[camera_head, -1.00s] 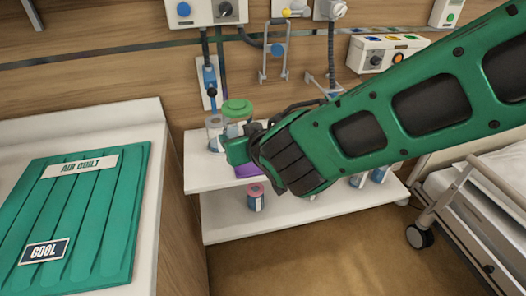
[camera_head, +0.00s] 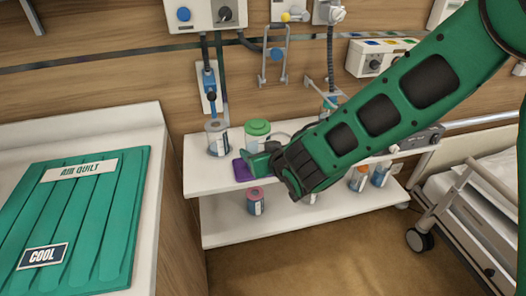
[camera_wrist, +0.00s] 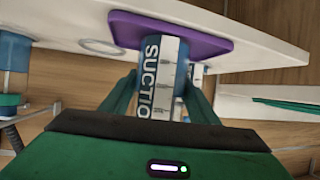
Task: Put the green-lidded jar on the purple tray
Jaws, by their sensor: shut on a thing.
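The green-lidded jar (camera_head: 257,130) is upright at the upper shelf in the head view. My gripper (camera_head: 262,158) is shut on it. In the wrist view the jar (camera_wrist: 163,75) sits between my two fingers, with its SUCTION label showing. The purple tray (camera_head: 242,171) lies on the upper shelf, partly hidden by my gripper. In the wrist view the tray (camera_wrist: 200,22) is right at the jar's far end. I cannot tell whether the jar touches it.
A grey-topped jar (camera_head: 217,140) stands left of the green-lidded jar on the white upper shelf (camera_head: 205,182). A pink-lidded jar (camera_head: 256,203), an orange jar (camera_head: 358,180) and a blue jar (camera_head: 380,174) stand lower down. The wall panel is behind; a bed (camera_head: 475,180) is at right.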

